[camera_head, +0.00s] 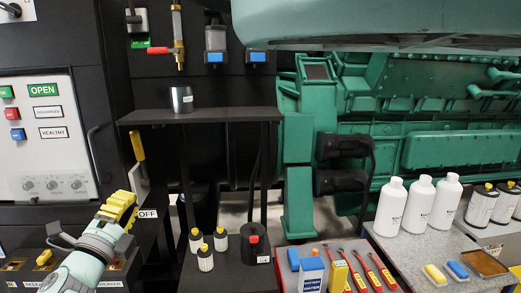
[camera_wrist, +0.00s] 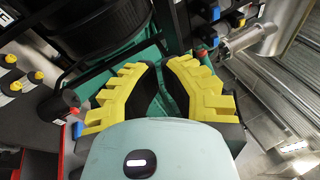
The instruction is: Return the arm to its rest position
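My gripper (camera_head: 121,205) with yellow fingers is at the lower left of the head view, at the end of my pale teal arm. It is in front of the black cabinet, just below a yellow-handled lever (camera_head: 138,148) and left of the OFF label (camera_head: 148,214). In the wrist view the two yellow fingers (camera_wrist: 160,65) with dark inner pads stand apart, with a gap between them. I see nothing held there. I cannot tell from the head view whether the gripper touches the panel.
A control panel (camera_head: 45,140) is at left. A black shelf (camera_head: 215,114) bears a dark metal cup (camera_head: 182,99). Small bottles (camera_head: 205,257) stand below. A grey bench (camera_head: 400,255) with white bottles (camera_head: 390,207) is at right. Green machinery (camera_head: 460,150) stands behind.

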